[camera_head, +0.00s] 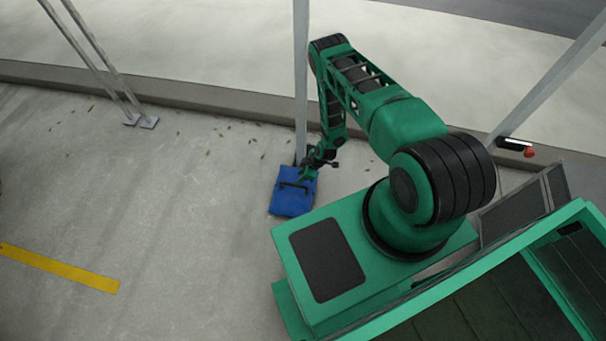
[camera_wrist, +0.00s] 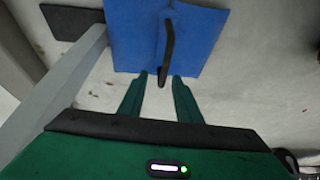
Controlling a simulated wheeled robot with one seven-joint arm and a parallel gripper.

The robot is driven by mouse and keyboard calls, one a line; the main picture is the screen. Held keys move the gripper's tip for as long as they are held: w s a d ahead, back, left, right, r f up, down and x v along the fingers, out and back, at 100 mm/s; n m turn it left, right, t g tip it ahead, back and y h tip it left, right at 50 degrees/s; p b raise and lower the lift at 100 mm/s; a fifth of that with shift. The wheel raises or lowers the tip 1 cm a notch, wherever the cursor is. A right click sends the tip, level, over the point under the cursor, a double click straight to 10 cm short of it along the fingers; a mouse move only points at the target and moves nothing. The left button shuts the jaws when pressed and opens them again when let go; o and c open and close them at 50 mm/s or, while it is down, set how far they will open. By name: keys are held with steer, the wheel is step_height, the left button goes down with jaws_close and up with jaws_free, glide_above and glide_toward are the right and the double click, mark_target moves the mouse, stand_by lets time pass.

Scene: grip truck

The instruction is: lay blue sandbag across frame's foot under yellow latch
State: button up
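The blue sandbag (camera_head: 292,197) lies flat on the pavement near the bottom of an upright grey pole (camera_head: 301,70). In the wrist view the sandbag (camera_wrist: 205,40) fills the top middle, with a black strap handle (camera_wrist: 168,45) across it. My gripper (camera_head: 308,172) is low over the bag's pole-side edge. Its two green fingertips (camera_wrist: 160,77) are apart, and the handle's near end shows between them without clear contact. A dark foot plate (camera_wrist: 70,22) and the grey pole (camera_wrist: 65,85) are left of the bag; whether the bag overlaps the plate I cannot tell. No yellow latch is visible.
A kerb (camera_head: 200,95) runs behind the pole. Another pair of poles stands on a foot plate (camera_head: 148,122) at left. A slanted pole with a red item (camera_head: 529,152) near its foot is at right. A yellow floor stripe (camera_head: 60,268) lies left; the pavement between is clear.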

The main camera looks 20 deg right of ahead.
steer(key=shift+v, duration=1.6)
